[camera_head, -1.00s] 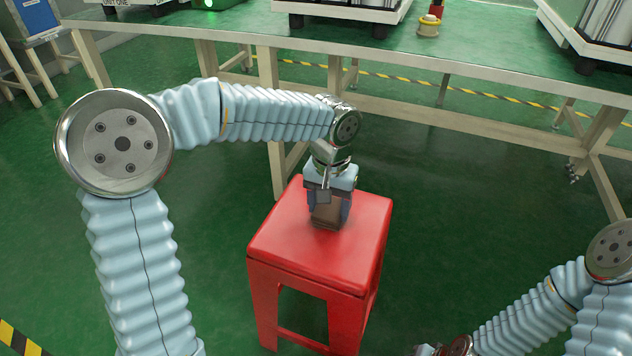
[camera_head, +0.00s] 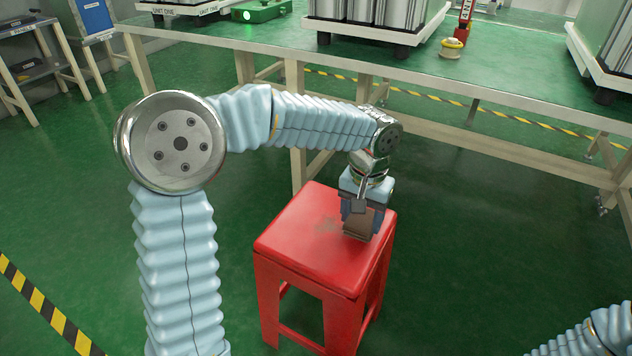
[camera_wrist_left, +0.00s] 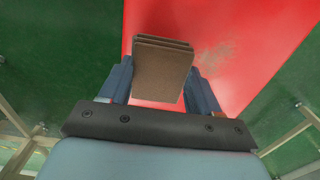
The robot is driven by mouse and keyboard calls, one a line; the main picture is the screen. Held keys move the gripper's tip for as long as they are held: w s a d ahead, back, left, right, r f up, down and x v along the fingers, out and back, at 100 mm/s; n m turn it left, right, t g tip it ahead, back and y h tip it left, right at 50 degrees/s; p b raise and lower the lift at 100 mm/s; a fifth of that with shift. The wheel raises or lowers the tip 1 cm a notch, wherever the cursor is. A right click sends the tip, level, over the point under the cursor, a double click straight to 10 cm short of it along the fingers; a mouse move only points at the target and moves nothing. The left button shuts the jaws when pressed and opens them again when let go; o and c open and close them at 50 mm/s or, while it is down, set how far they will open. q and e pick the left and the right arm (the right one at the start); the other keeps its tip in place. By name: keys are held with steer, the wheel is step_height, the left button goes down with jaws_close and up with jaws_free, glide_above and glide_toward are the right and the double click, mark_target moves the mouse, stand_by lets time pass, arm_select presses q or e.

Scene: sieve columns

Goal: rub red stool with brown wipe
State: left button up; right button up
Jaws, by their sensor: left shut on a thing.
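The red stool (camera_head: 300,240) stands on the green floor in the middle of the head view. A dull brownish smudge (camera_head: 328,226) marks its seat, and it also shows in the left wrist view (camera_wrist_left: 213,62). My left gripper (camera_head: 362,222) is shut on the brown wipe (camera_head: 359,222), a folded block with several layers. The wipe (camera_wrist_left: 160,68) sits between the two blue fingers in the left wrist view. It is low over the right part of the seat, beside the smudge; I cannot tell for sure whether it touches. My right gripper is out of view.
A long green-topped table (camera_head: 400,62) stands behind the stool, with beige legs and rails. It carries white-based units, a green box (camera_head: 262,10) and a yellow spool (camera_head: 451,48). Open green floor surrounds the stool. Yellow-black tape (camera_head: 45,308) lies at lower left.

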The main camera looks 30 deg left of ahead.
arm_select(q)
steer(key=shift+r+p, duration=2.15)
steer(key=shift+r, duration=0.65)
